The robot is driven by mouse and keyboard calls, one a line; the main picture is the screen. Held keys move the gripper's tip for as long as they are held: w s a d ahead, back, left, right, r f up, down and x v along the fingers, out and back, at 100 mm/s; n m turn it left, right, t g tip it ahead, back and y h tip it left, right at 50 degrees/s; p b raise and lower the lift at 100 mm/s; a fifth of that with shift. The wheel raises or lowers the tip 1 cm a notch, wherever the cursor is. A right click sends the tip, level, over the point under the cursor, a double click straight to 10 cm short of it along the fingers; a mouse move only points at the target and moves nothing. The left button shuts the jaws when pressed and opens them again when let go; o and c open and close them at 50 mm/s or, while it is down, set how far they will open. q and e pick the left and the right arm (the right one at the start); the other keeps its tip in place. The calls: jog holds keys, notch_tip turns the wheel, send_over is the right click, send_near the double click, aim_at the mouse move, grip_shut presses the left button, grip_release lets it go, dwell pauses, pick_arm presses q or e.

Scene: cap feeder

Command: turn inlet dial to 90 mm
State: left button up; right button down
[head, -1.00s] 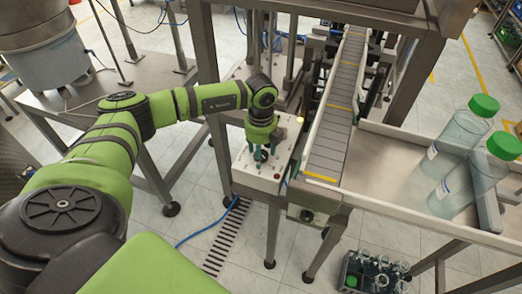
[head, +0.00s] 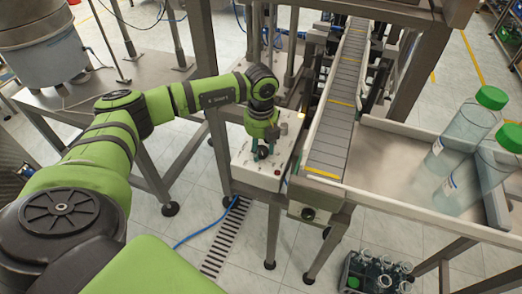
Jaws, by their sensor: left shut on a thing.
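The inlet dial (head: 262,153) appears as a small dark knob on top of the white control box (head: 243,172), mostly hidden by my gripper. My left gripper (head: 262,147) points down over the box and is shut on this knob. The dial's scale and pointer are too small or covered to read. My right gripper is not in view.
A grey conveyor (head: 329,137) runs just right of the box. A steel tray (head: 385,172) with large green-capped bottles (head: 470,122) lies further right. A crate of small bottles (head: 375,272) stands on the floor. A steel table (head: 75,100) is at left.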

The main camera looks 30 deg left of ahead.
aim_at(261, 150)
pick_arm(q)
jog(key=shift+f+m+b, duration=0.1)
jog(key=shift+m+b, duration=1.2)
jog(key=shift+m, duration=0.6)
jog(key=o, duration=1.1)
jog(key=shift+o, duration=0.2)
jog(key=shift+r, duration=0.25)
notch_tip(261, 150, up, 12)
jog(key=shift+f, duration=0.15)
